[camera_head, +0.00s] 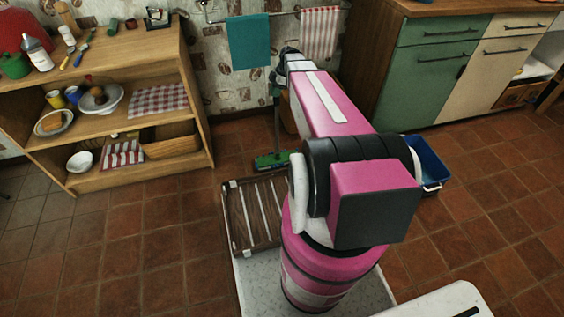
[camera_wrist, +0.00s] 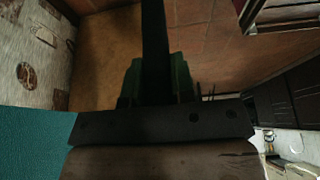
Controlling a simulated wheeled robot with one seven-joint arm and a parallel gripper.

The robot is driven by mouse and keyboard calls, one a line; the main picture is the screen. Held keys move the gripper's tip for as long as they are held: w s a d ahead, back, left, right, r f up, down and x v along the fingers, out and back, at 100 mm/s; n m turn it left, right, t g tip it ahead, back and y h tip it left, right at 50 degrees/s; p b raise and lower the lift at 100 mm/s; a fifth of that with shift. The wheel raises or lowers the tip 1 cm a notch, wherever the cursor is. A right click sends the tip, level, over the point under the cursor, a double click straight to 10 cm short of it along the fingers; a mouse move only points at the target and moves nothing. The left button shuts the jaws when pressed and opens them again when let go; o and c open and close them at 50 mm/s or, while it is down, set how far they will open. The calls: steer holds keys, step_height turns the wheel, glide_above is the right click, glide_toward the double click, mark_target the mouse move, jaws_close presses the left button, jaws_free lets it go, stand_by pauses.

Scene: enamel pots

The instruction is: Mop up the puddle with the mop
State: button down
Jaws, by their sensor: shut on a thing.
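The mop stands nearly upright beyond my arm in the head view, its green head (camera_head: 272,160) low at the tiled floor and its thin dark handle (camera_head: 277,115) rising to my gripper (camera_head: 278,78). My gripper is shut on the handle; the fingers are small and partly hidden by my pink arm. In the wrist view the dark mop handle (camera_wrist: 154,45) runs up from my gripper (camera_wrist: 156,98). I cannot make out the puddle in either view; my arm hides part of the floor.
A wooden shelf (camera_head: 190,110) with dishes stands left. Floor right is clear.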

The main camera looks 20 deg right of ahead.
steer(key=shift+f, duration=0.15)
steer(key=shift+w+f, duration=0.15)
steer(key=shift+f, duration=1.6)
stand_by(0.4)
steer(key=s, duration=1.1)
steer(key=w, duration=1.1)
steer(key=shift+f, duration=0.2)
steer(key=shift+s+r, duration=0.1)
steer(key=shift+r, duration=2)
